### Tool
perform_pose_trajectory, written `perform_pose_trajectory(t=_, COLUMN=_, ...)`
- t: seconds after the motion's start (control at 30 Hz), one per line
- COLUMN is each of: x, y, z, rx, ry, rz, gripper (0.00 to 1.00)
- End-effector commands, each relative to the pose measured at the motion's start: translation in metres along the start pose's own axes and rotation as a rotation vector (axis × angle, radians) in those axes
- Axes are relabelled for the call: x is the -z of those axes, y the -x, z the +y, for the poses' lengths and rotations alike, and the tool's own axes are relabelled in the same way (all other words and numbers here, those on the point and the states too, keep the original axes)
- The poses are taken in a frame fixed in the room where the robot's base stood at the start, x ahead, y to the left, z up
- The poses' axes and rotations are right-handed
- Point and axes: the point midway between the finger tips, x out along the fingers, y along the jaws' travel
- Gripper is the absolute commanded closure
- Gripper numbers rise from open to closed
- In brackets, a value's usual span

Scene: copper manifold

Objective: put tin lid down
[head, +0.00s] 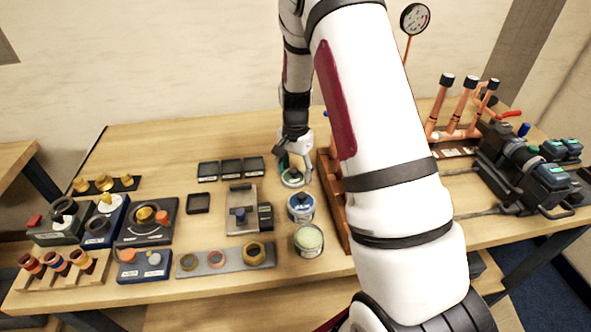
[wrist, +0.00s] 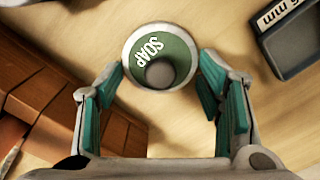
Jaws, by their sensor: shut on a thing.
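The tin lid (wrist: 180,52) is round, green with a pale rim, a grey knob and the word SOAP. My gripper (wrist: 161,78) has its teal-padded fingers on both sides of the lid and is shut on it. In the head view the lid (head: 292,179) shows below my gripper (head: 294,163), behind the tins. I cannot tell whether its underside touches the table. A tin with a pale green top (head: 308,240) stands nearer the front. A tin with a blue top (head: 301,207) stands between it and the lid.
A brown wooden rack (wrist: 85,100) is close on the left in the wrist view. Dark trays (head: 231,167) lie left of the lid. A grey device (head: 242,210) stands left of the tins. Copper pipes (head: 462,110) stand at the right. Bare tabletop (head: 190,138) is clear behind the trays.

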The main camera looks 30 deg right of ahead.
Motion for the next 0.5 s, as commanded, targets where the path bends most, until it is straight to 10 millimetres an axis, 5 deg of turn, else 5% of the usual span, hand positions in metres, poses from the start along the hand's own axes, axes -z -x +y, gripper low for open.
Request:
perform_pose_trajectory(t=0.13, x=0.0001, y=-0.0030, z=-0.0004, rx=0.000, ry=0.000, rz=0.000, gripper=0.58)
perform_pose_trajectory(t=0.17, x=0.0001, y=-0.0028, z=-0.0003, rx=0.000, ry=0.000, rz=0.000, gripper=0.35)
perform_pose_trajectory(t=0.23, x=0.0000, y=-0.0025, z=-0.0002, rx=0.000, ry=0.000, rz=0.000, gripper=0.19)
perform_pose_trajectory(t=0.5, x=0.0000, y=-0.0023, z=-0.0001, rx=0.000, ry=0.000, rz=0.000, gripper=0.19)
